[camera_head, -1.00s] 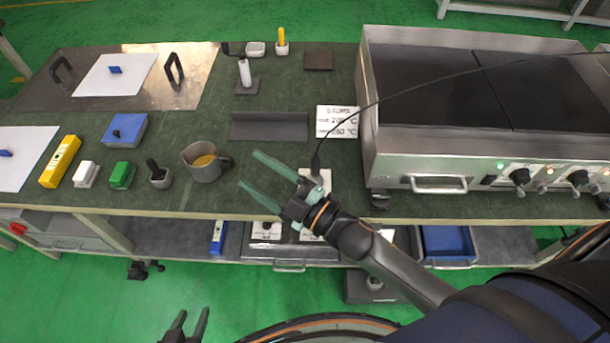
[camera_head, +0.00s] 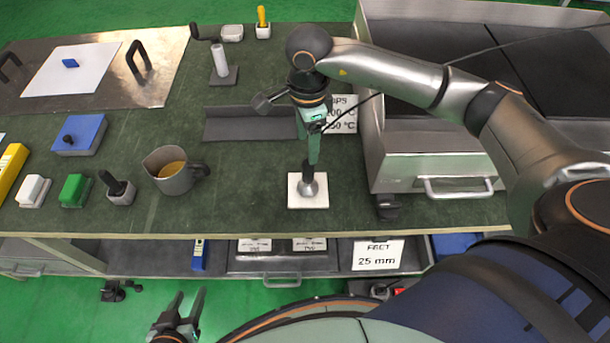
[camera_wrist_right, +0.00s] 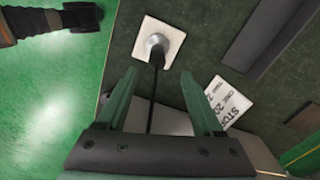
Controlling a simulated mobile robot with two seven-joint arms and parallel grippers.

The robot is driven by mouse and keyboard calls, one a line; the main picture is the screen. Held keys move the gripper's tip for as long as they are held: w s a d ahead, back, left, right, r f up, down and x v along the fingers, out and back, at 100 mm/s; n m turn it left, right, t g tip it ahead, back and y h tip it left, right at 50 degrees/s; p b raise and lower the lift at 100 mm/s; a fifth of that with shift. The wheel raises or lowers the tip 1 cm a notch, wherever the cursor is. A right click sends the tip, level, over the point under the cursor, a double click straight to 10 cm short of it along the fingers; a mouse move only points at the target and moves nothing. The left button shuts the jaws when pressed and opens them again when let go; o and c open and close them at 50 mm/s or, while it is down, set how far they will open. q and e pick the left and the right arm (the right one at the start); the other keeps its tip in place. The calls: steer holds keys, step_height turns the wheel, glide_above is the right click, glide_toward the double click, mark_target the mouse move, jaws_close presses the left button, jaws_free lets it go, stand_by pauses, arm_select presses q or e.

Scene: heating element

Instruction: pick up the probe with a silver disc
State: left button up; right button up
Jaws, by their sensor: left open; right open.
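The probe (camera_head: 308,187) has a silver disc at its foot and a dark handle. It stands on a square white pad (camera_head: 294,202) near the bench's front edge. In the right wrist view the silver disc (camera_wrist_right: 156,41) is just beyond my fingertips, and its dark stem lies between the fingers. My right gripper (camera_head: 313,160) points down over the probe, open; it also shows in the right wrist view (camera_wrist_right: 158,74). Whether the fingers touch the handle cannot be told. My left gripper (camera_head: 188,298) is open and empty, low in front of the bench.
The steel griddle (camera_head: 430,160) stands close on the right. A dark angled bar (camera_head: 245,124) and a printed sign (camera_head: 343,112) lie behind the probe. A jug (camera_head: 172,172) of yellow liquid is to the left. A black cable runs toward the griddle.

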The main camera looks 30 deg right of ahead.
mark_target(308, 175)
steer(key=f, duration=1.2)
steer(key=shift+s+b, duration=0.25)
steer(key=shift+b, duration=0.15)
steer(key=shift+r, duration=0.1)
jaws_close()
